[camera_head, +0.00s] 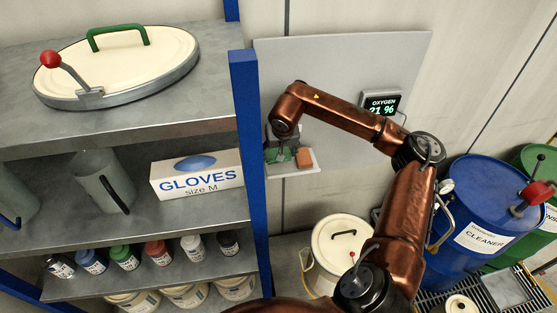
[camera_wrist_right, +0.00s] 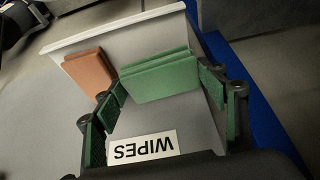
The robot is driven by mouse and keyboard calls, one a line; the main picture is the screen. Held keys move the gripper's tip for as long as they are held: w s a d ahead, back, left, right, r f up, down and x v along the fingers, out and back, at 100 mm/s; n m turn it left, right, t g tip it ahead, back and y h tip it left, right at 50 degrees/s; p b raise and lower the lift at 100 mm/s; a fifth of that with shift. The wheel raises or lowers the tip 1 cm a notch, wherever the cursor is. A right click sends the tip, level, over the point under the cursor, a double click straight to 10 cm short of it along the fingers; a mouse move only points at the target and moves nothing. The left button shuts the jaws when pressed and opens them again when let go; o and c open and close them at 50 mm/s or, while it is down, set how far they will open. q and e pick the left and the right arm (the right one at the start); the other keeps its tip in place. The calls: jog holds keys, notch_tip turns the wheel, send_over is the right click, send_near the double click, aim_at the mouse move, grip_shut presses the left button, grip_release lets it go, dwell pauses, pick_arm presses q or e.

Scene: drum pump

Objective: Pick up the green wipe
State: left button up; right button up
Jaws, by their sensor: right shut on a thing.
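The green wipe (camera_head: 279,156) is at a small wall holder (camera_head: 311,169) marked WIPES, next to an orange wipe (camera_head: 304,158). In the wrist view the green wipe (camera_wrist_right: 160,77) lies between the fingers of my right gripper (camera_wrist_right: 163,85), and the orange wipe (camera_wrist_right: 90,72) is just outside them to the left. My right gripper (camera_head: 280,150) is shut on the green wipe, still at the holder. In the head view the gripper partly hides the wipe. My left gripper is not in view.
A shelf with a blue post (camera_head: 249,170) stands close left of my right gripper, holding a glove box (camera_head: 197,174), bottles and a lidded pan. An oxygen display (camera_head: 381,104) hangs behind my right arm. A white bucket (camera_head: 340,245) and blue drum (camera_head: 484,205) stand below right.

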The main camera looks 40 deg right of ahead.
jog(key=s+a+r+b, duration=0.1)
jog(key=s+a+r, duration=0.1)
jog(key=s+r, duration=0.3)
jog(key=s+a+r+b, duration=0.2)
jog(key=s+r, duration=0.3)
jog(key=s, duration=0.3)
jog(key=shift+a, duration=0.8)
jog(key=o, duration=0.5)
jog(key=c, duration=0.5)
